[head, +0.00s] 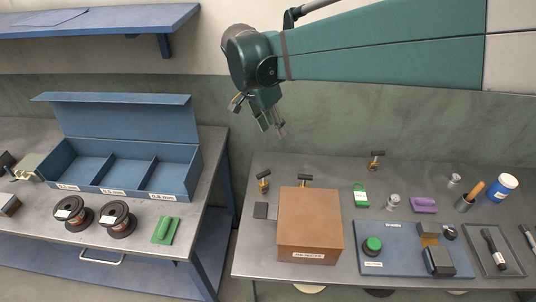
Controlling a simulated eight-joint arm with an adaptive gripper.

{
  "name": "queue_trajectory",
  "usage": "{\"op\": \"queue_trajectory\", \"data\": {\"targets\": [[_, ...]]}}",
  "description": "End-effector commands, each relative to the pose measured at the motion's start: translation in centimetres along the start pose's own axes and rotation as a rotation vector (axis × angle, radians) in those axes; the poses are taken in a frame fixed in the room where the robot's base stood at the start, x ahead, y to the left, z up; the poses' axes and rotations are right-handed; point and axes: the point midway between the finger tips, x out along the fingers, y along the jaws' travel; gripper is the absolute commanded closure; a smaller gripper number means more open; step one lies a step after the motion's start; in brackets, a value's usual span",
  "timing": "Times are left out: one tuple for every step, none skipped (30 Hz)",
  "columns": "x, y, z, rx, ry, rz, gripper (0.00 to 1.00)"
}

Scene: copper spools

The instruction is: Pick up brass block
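A small brass-coloured block (429,230) sits on the blue board (395,240) on the right table, behind a dark block with a grey top (438,260). It is small in the head view, and its lower part is hard to make out.
A large brown box (310,222) stands left of the board. A green knob (373,245) rises from the board. The left table holds a blue open-lidded bin (122,150) and two spools (117,219).

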Motion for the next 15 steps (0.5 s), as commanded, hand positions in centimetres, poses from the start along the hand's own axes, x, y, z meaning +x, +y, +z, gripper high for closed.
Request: {"op": "queue_trajectory", "data": {"targets": [[0.1, -1.0, 0.5, 0.012, 0.004, 0.008, 0.67], [0.1, -1.5, 0.8, 0.021, 0.007, 0.013, 0.67], [0.2, -2.1, 1.1, 0.035, 0.01, 0.018, 0.67], [0.3, -2.5, 1.3, 0.043, 0.013, 0.022, 0.67], [0.4, -2.9, 1.6, 0.052, 0.015, 0.026, 0.67], [0.5, -3.3, 1.9, 0.061, 0.018, 0.031, 0.67], [0.6, -3.7, 2.1, 0.069, 0.021, 0.035, 0.67], [0.6, -4.0, 2.3, 0.076, 0.024, 0.038, 0.67], [0.7, -4.4, 2.6, 0.085, 0.027, 0.041, 0.67], [0.8, -4.7, 2.8, 0.092, 0.029, 0.044, 0.67], [0.8, -5.0, 3.0, 0.098, 0.031, 0.047, 0.67], [0.9, -5.4, 3.3, 0.106, 0.034, 0.051, 0.67], [1.0, -5.6, 3.5, 0.113, 0.036, 0.053, 0.67], [1.0, -5.9, 3.7, 0.118, 0.038, 0.056, 0.67], [1.7, -6.0, 3.9, 0.123, 0.04, 0.057, 0.67]]}}
